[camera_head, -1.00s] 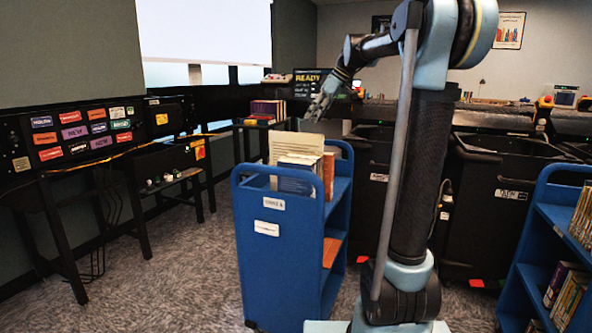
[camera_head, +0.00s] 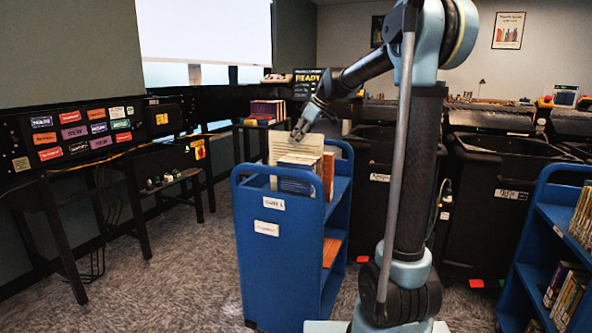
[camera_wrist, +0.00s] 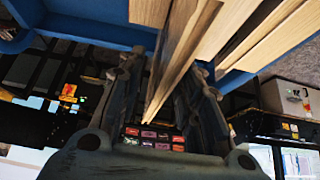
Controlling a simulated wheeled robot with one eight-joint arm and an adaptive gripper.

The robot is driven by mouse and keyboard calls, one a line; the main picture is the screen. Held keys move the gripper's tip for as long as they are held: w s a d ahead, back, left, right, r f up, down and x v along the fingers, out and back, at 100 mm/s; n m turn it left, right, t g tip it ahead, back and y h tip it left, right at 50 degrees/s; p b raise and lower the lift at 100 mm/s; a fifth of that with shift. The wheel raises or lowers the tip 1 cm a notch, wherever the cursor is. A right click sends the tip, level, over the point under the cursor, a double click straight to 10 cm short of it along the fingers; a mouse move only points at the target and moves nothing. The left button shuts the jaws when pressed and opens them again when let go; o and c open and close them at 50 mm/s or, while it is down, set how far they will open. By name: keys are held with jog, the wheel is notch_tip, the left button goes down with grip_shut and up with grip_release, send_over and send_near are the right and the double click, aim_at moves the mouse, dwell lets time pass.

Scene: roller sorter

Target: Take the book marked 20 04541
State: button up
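Several books stand upright on the top shelf of the blue cart (camera_head: 262,262). A tall cream book (camera_head: 280,146) is at the back, a dark blue book (camera_head: 296,184) in front and a brownish one (camera_head: 328,172) at the right. No marking 20 04541 is readable. My gripper (camera_head: 299,133) is just above the tall book's top. In the wrist view my gripper (camera_wrist: 165,75) has its fingers spread, with the edge of a pale book (camera_wrist: 174,72) reaching between them. I cannot tell whether either finger touches it. More pale page edges (camera_wrist: 226,28) lie to the right.
Another blue cart (camera_head: 545,235) with books stands at the right. Black bins (camera_head: 490,210) stand behind my arm. A dark panel with colored labels (camera_head: 85,135) is at the left. The carpet (camera_head: 165,275) left of the cart is clear.

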jog(key=shift+x, duration=1.05)
jog(key=shift+c, duration=0.6)
grip_shut()
